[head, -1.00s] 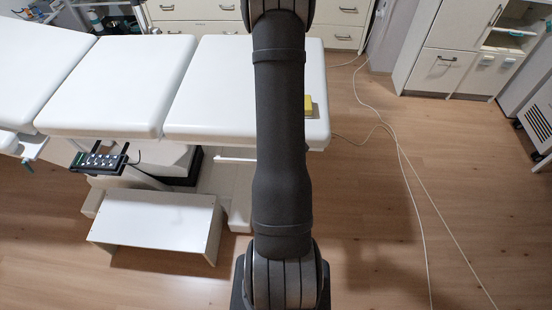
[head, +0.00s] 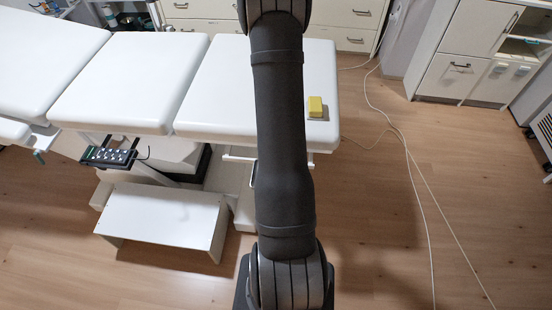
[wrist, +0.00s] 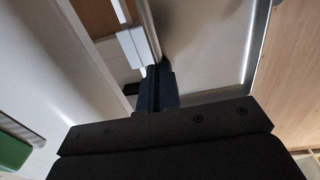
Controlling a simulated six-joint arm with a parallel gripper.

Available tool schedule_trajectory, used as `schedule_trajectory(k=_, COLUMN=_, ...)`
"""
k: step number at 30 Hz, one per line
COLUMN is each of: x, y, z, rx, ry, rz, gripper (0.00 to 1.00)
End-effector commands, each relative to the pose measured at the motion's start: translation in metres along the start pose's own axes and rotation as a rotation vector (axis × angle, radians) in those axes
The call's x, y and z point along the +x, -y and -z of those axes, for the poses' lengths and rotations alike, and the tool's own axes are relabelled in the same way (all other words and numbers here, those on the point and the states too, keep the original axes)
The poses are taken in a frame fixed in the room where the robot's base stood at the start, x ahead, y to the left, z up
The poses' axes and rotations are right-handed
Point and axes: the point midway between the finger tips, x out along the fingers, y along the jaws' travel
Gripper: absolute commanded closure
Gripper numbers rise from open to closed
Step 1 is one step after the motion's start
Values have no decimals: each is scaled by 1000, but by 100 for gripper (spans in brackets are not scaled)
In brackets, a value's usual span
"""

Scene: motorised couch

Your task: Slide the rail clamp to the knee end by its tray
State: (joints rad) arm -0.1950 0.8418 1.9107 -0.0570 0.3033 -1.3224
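A dark tray-like piece (head: 112,156) with several pale round items hangs under the near edge of the white couch (head: 130,85), at left in the head view. It may be the clamp's tray; the clamp itself is not clear there. A short pale rail (head: 240,157) shows under the right cushion beside my arm. In the wrist view, a metal rod (wrist: 147,30) runs down towards my gripper (wrist: 157,76), with a white block (wrist: 132,46) beside it. The dark fingers look close together; whether anything is between them is unclear. My arm hides the gripper in the head view.
A yellow block (head: 315,107) lies on the couch's right end. A white step stool (head: 165,220) stands on the floor below the couch. Pale cables (head: 405,150) run across otherwise clear floor at right. A green object (wrist: 12,150) shows at the wrist view's left edge.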

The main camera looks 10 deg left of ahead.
Motion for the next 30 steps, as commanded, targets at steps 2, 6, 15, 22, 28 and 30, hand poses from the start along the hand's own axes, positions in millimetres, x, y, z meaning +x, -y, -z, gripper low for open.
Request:
schedule_trajectory(k=2, x=0, y=0, z=4, rx=-1, ry=-1, rz=-1, gripper=100)
schedule_trajectory(k=6, x=0, y=-1, z=9, rx=-1, ry=0, rz=-2, gripper=100)
schedule_trajectory(k=15, x=0, y=0, z=22, rx=-1, ry=-1, rz=-2, gripper=100)
schedule_trajectory(k=22, x=0, y=-1, z=31, rx=-1, ry=-1, rz=-2, gripper=100)
schedule_trajectory(k=28, x=0, y=-1, z=39, rx=0, ry=-1, rz=-2, gripper=100)
schedule_trajectory(k=30, x=0, y=-1, z=42, rx=-1, ry=-1, rz=-2, gripper=100)
